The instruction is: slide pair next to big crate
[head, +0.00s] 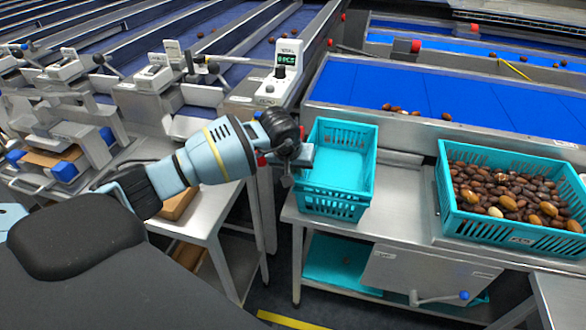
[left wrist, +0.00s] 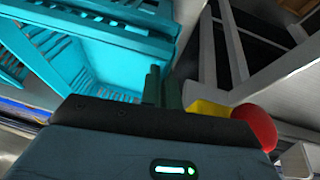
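The smaller teal crate (head: 321,207) stands on the steel bench, left of the big crate, with a gap between them. It looks empty; I cannot tell whether a second crate is nested in it. The big teal crate (head: 507,232) on the right holds many brown dates. My left gripper (head: 303,157) is at the smaller crate's left rim. In the left wrist view its fingers (left wrist: 162,88) are close together beside the teal crate wall (left wrist: 128,42). Whether they pinch the rim is not clear. My right gripper is not in view.
The bare bench strip (head: 404,205) lies between the two crates. A blue conveyor (head: 400,88) with a few dates runs behind them. A counter display (head: 287,62) stands behind left. A lower shelf holds another teal crate (head: 340,264).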

